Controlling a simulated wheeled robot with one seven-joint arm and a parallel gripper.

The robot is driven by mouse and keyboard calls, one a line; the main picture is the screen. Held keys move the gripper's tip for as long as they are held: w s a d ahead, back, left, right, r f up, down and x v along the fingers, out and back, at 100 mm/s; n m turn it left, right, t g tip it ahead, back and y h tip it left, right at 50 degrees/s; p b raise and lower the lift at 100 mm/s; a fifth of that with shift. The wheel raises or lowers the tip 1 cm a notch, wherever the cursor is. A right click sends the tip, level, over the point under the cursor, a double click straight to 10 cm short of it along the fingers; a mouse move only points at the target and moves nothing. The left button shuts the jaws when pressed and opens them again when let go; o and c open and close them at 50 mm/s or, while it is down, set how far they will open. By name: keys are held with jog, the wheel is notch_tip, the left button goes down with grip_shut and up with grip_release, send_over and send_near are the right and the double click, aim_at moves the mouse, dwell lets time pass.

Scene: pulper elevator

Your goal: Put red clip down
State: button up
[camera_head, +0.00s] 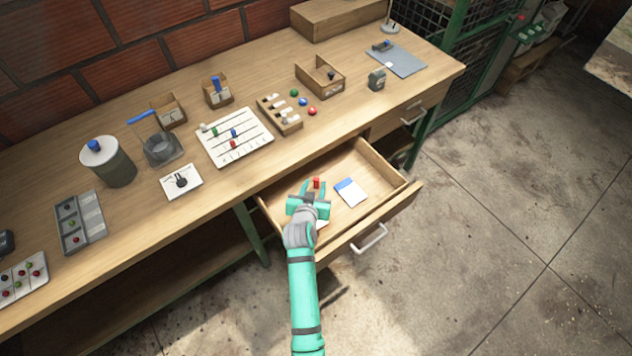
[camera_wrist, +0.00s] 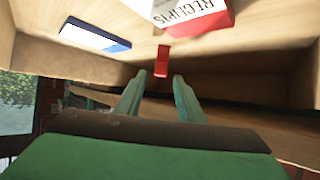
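The red clip (camera_head: 316,183) shows at my gripper (camera_head: 315,188), over the open drawer (camera_head: 376,200). In the wrist view the red clip (camera_wrist: 162,60) is just beyond the fingertips of my gripper (camera_wrist: 158,78), in line with the gap between them. The fingers are apart, with clear space on both sides of the clip, and hold nothing. I cannot tell whether the clip rests on the drawer floor or is above it. A receipts pad with a red band (camera_wrist: 195,14) lies in the drawer, mostly hidden by my arm in the head view.
A blue-and-white pad (camera_head: 350,191) lies in the drawer, right of my gripper; the drawer walls stand close around. On the workbench (camera_head: 330,130) are a board with coloured pieces (camera_head: 235,137), wooden boxes (camera_head: 320,78) and a grey canister (camera_head: 110,163). The floor at right is clear.

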jog(key=shift+v, duration=1.4)
